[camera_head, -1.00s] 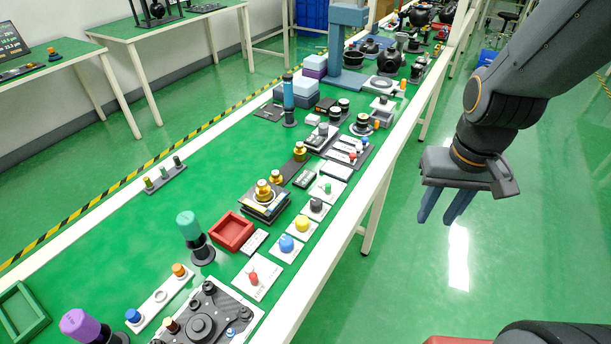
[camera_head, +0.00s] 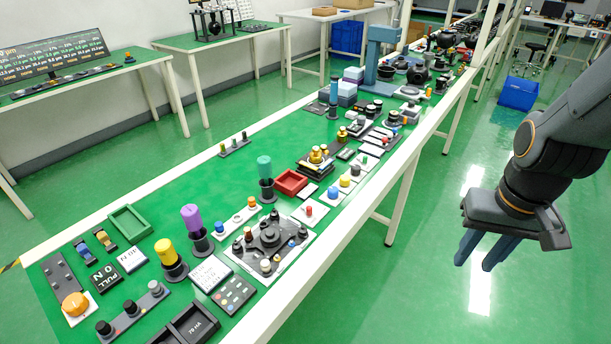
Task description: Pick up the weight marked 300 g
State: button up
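Brass-coloured weights (camera_head: 316,156) stand on a small dark scale (camera_head: 313,170) in the middle of the long green-topped table. Another brass piece (camera_head: 342,133) stands just behind them. They are too small for any marking to be read, so I cannot tell which is 300 g. My gripper (camera_head: 475,265) hangs at the right, over the floor beyond the table's right edge. Its two blue fingers point down, apart and empty. It is well away from the brass pieces.
A red tray (camera_head: 277,188), coloured knobs and a dark plate with a round hub (camera_head: 268,238) crowd the table near the brass pieces. A blue column (camera_head: 382,55) stands farther back. The table's left middle is mostly clear. A blue bin (camera_head: 518,94) stands on the floor.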

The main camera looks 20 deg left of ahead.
aim_at(315, 155)
jog(key=z, duration=0.05)
jog(key=k, duration=0.15)
jog(key=u, duration=0.95)
jog(key=i, duration=1)
jog(key=k, duration=0.5)
jog(key=z, duration=1.8)
jog(key=i, duration=1.3)
jog(key=u, duration=3.35)
